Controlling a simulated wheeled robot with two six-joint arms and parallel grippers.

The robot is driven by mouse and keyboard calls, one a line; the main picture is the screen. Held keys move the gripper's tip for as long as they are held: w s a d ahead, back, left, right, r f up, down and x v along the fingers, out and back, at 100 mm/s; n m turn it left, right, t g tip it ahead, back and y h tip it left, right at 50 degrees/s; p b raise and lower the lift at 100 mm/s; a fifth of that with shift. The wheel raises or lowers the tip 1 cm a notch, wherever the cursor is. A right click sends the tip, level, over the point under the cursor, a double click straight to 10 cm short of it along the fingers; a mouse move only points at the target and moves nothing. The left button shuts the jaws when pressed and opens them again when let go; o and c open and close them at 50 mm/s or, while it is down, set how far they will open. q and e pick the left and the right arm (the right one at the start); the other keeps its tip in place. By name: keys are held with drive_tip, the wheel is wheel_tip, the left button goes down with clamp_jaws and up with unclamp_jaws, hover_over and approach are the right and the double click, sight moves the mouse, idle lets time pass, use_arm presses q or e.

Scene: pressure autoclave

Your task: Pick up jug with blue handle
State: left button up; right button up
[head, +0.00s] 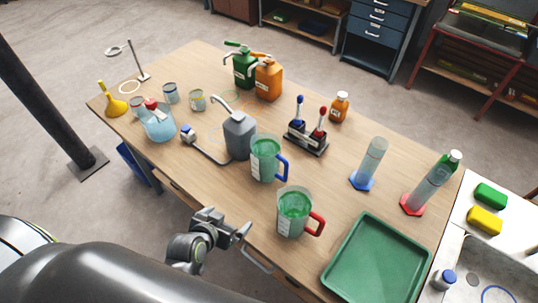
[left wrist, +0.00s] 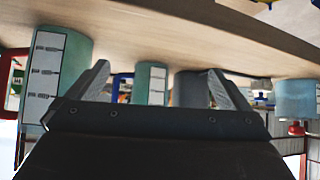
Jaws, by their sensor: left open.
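The jug with the blue handle (head: 265,158) stands upright on the table, with green liquid inside and its blue handle on the right. A similar jug with a red handle (head: 293,212) stands nearer the front edge. My left gripper (head: 232,222) is open and empty at the front edge, left of the red-handled jug and apart from both. In the left wrist view, which looks inverted, the blue-handled jug (left wrist: 151,84) shows between the spread fingers (left wrist: 158,72), farther off. The red-handled jug (left wrist: 62,65) is at left there. My right gripper is not in view.
A grey jug (head: 239,136) stands close behind the blue-handled jug. A green tray (head: 338,262) lies at front right. Two cylinders (head: 369,163) (head: 428,185) and a black stand (head: 306,138) are farther right. Table (head: 205,170) is bare at front left.

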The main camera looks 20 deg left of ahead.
use_arm(q)
drive_tip(key=w+d+r+t+p, duration=0.1)
drive_tip(key=w+d+r+t, duration=0.25)
drive_tip(key=w+r, duration=0.2)
drive_tip(key=b, duration=0.5)
approach(261, 168)
drive_tip(key=shift+t, duration=0.25)
drive_tip(key=x, duration=0.5)
drive_tip(key=shift+w+d+f, duration=0.1)
drive_tip(key=shift+w+f, duration=0.2)
drive_tip(key=shift+f, duration=0.15)
drive_tip(key=shift+w+f+b, duration=0.15)
drive_tip(key=shift+w+b, duration=0.25)
drive_tip(key=shift+w, duration=0.35)
drive_tip(key=b+x, duration=0.4)
drive_tip(key=shift+w+f, duration=0.1)
drive_tip(key=shift+f, duration=0.15)
drive_tip(key=shift+w+b, duration=0.4)
drive_tip(key=shift+b, duration=0.05)
drive_tip(key=c, duration=1)
